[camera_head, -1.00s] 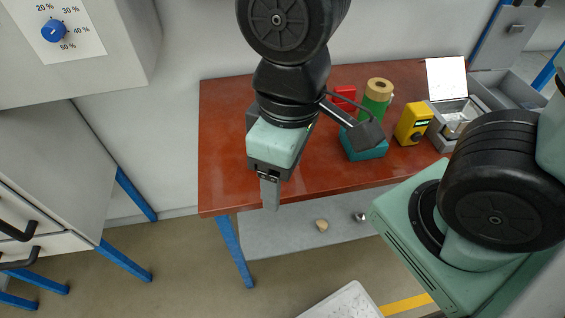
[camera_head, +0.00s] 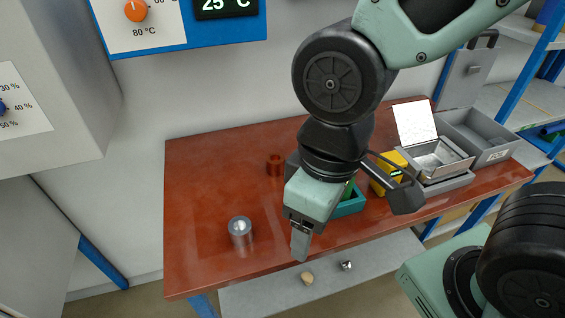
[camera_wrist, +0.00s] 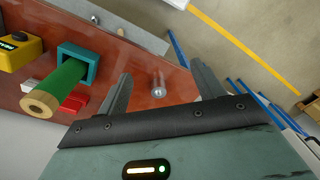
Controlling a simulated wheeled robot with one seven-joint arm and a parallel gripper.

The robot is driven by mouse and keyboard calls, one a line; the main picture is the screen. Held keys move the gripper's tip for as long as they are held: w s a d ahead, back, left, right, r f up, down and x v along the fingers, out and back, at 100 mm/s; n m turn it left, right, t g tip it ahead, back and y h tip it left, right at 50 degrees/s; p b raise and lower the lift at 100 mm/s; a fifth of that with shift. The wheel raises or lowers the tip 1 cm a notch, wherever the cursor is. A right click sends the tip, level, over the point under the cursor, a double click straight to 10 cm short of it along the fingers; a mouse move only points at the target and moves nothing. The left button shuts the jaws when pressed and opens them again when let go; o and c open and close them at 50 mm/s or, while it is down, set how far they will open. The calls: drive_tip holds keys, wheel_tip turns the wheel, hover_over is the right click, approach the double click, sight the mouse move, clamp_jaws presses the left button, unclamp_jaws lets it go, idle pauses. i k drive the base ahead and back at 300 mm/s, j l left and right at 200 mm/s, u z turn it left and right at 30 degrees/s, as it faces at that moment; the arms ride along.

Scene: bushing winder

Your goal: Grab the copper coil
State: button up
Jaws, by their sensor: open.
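A small copper-coloured ring-like piece (camera_head: 275,165), which looks like the copper coil, stands on the red-brown table (camera_head: 205,185) near its back, left of my arm. I cannot make it out in the wrist view. My gripper (camera_head: 300,245) points down over the front part of the table, to the front right of the coil and apart from it. In the wrist view my gripper (camera_wrist: 163,78) has its two fingers spread, with nothing held between them. The table surface shows beyond the fingertips.
A silver cylinder (camera_head: 240,232) stands at the table's front left; it also shows in the wrist view (camera_wrist: 157,84). A green roll (camera_wrist: 55,85), teal holder (camera_wrist: 90,57) and yellow device (camera_wrist: 18,50) stand nearby. An open-lidded box (camera_head: 440,160) is at right. The table's left is mostly clear.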

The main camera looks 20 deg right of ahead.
sight(275, 161)
drive_tip(key=j+z, duration=0.25)
drive_tip(key=j, duration=0.5)
drive_tip(key=j+z, duration=0.2)
drive_tip(key=j, duration=0.55)
drive_tip(key=k+j+z, duration=0.1)
drive_tip(key=j+z, duration=0.15)
drive_tip(key=j, duration=0.5)
drive_tip(key=i+j, duration=0.25)
drive_tip(key=i+l+z, duration=0.05)
